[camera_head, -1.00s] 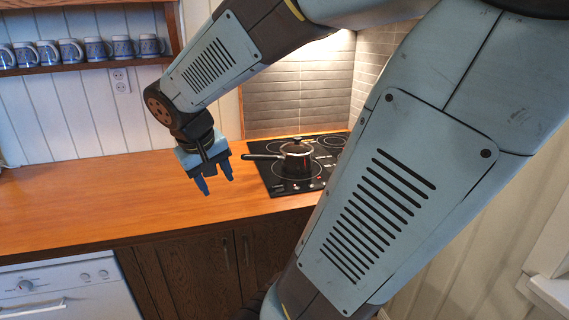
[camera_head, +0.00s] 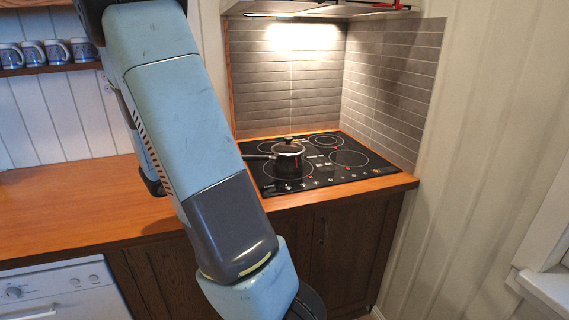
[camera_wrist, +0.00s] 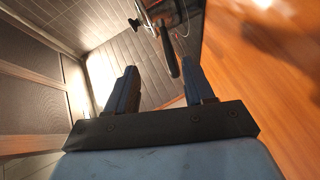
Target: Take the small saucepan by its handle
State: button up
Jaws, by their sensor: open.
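The small saucepan (camera_head: 288,160) is dark with a lid and sits on the black cooktop (camera_head: 345,175), on its front left ring. Its handle (camera_head: 257,156) points left, and its tip is close to my arm in the picture. In the wrist view the saucepan (camera_wrist: 160,10) is cut by the top edge. Its dark handle (camera_wrist: 171,58) points down toward my gripper (camera_wrist: 158,66). My gripper is open and empty. The handle's end shows between the fingertips, nearer the right one; how far beyond them it lies I cannot tell. In the head view my arm hides the gripper.
The wooden counter (camera_head: 75,205) is clear left of the cooktop. A tiled wall (camera_head: 285,80) stands behind and to the right of it, with a range hood (camera_head: 320,8) above. Several mugs (camera_head: 35,55) stand on a shelf at the upper left.

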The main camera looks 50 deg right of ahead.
aim_at(246, 158)
jog(key=shift+n+t+h, duration=0.5)
jog(key=shift+t+h, duration=0.1)
jog(key=shift+t, duration=0.1)
jog(key=shift+w+d+f, duration=0.65)
jog(key=shift+w+d, duration=0.25)
jog(key=shift+d, duration=1.45)
jog(key=shift+w+d+f, duration=0.7)
jog(key=shift+w+d, duration=0.15)
jog(key=shift+d, duration=1.45)
jog(key=shift+w+d+f, duration=0.65)
jog(key=shift+w+d, duration=0.25)
jog(key=shift+d, duration=1.45)
grip_shut()
